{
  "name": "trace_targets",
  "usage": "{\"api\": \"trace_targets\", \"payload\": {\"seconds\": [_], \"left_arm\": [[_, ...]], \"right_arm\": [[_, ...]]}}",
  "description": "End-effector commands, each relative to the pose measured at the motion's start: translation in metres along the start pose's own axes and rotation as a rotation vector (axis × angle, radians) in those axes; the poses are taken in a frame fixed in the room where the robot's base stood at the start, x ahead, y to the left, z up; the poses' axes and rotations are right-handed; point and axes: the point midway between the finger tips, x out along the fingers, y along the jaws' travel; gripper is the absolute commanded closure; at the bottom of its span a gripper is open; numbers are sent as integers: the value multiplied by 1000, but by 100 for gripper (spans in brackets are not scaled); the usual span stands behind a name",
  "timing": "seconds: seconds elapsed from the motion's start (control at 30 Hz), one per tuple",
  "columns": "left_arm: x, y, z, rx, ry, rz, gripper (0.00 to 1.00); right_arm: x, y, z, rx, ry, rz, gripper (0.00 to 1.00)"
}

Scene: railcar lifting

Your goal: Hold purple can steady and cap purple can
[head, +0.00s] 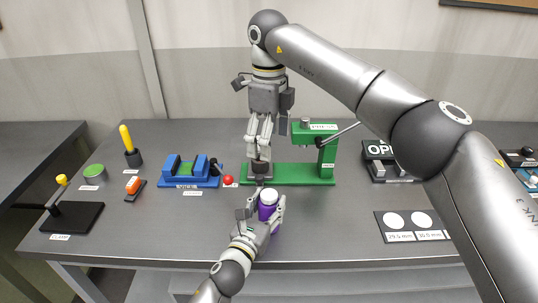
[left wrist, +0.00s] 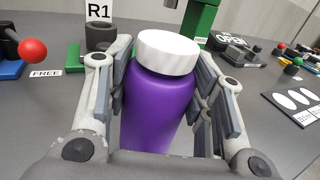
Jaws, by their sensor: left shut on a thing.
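The purple can (head: 267,212) stands upright near the front middle of the table. A white ridged cap (head: 268,196) sits on its top. In the left wrist view the purple can (left wrist: 160,112) fills the middle, and the white cap (left wrist: 167,52) looks level on it. My left gripper (head: 264,207) is shut on the can, with one finger on each side of its body. My right gripper (head: 260,150) points down behind the can, apart from it, over a dark round piece (head: 259,168). Whether its fingers hold that piece is unclear.
A green press (head: 316,150) on a green base stands just behind the can. A blue vise (head: 191,170) and a red ball knob (head: 228,180) lie to its left. A panel with white discs (head: 408,222) is at the right.

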Motion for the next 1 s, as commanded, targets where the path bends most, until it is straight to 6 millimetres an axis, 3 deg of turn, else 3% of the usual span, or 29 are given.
{"api": "trace_targets", "payload": {"seconds": [0.37,0.4,0.57,1.0], "left_arm": [[0,0,0,0,0,0,100],[0,0,0,0,0,0,49],[0,0,0,0,0,0,29],[-6,0,0,0,0,0,27]], "right_arm": [[-8,0,0,0,1,1,17],[-8,0,0,0,1,1,17],[-8,0,0,0,0,1,17],[-8,0,0,1,1,1,17]]}}
